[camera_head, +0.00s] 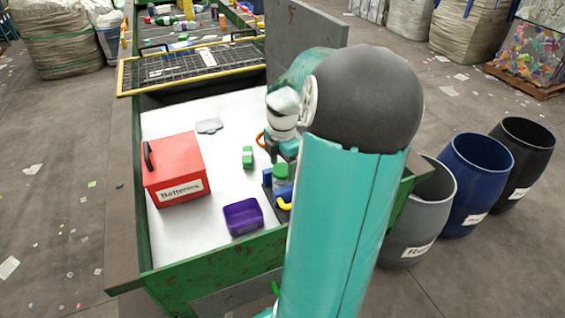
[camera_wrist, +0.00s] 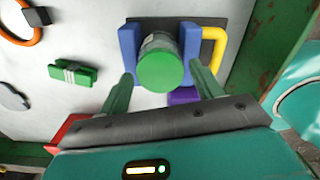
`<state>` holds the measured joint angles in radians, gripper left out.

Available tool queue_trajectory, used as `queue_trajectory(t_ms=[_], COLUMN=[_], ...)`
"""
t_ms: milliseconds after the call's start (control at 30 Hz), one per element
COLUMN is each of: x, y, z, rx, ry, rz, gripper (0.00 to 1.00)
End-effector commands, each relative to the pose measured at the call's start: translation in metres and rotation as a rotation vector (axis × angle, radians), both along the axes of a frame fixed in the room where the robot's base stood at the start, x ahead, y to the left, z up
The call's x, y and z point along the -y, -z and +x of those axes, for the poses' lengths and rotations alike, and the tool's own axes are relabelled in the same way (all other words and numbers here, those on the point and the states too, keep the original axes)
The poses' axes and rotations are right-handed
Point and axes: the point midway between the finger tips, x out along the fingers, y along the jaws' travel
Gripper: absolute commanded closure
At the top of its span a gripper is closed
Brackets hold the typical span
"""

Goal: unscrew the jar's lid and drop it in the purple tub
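The jar (camera_wrist: 158,41) stands in a blue clamp (camera_wrist: 129,50) with a yellow handle (camera_wrist: 218,48). Its round green lid (camera_wrist: 163,70) is on it and faces the wrist camera. The lid (camera_head: 281,169) also shows in the head view, low beside my arm. My gripper (camera_wrist: 161,69) is open, one finger to each side of the lid, with gaps between fingers and lid. The purple tub (camera_head: 243,217) sits on the white surface in front of the clamp and looks empty. In the wrist view only a piece of the tub (camera_wrist: 183,97) shows behind the lid and a finger.
A red "Batteries" box (camera_head: 174,171) stands at the left. A small green block-like item (camera_head: 247,157), a flat grey piece (camera_head: 209,126) and an orange ring (camera_wrist: 22,22) lie on the surface. Green walls (camera_head: 215,264) edge it. The white surface between box and clamp is mostly clear.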

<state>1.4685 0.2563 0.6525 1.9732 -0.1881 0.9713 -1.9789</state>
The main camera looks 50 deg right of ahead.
Motion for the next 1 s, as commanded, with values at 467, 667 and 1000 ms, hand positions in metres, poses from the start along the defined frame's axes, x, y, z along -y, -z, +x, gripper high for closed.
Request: queue_trajectory(t_ms=[467, 667, 1000], x=[0.0001, 0.0, -0.0001], y=[-0.0003, 0.0009, 0.0029], z=[-0.0001, 0.0, -0.0005], rx=[0.0, 0.0, -0.001], ry=[0.0, 0.0, -0.088], rz=[0.0, 0.0, 0.001], gripper=[0.7, 0.7, 0.7])
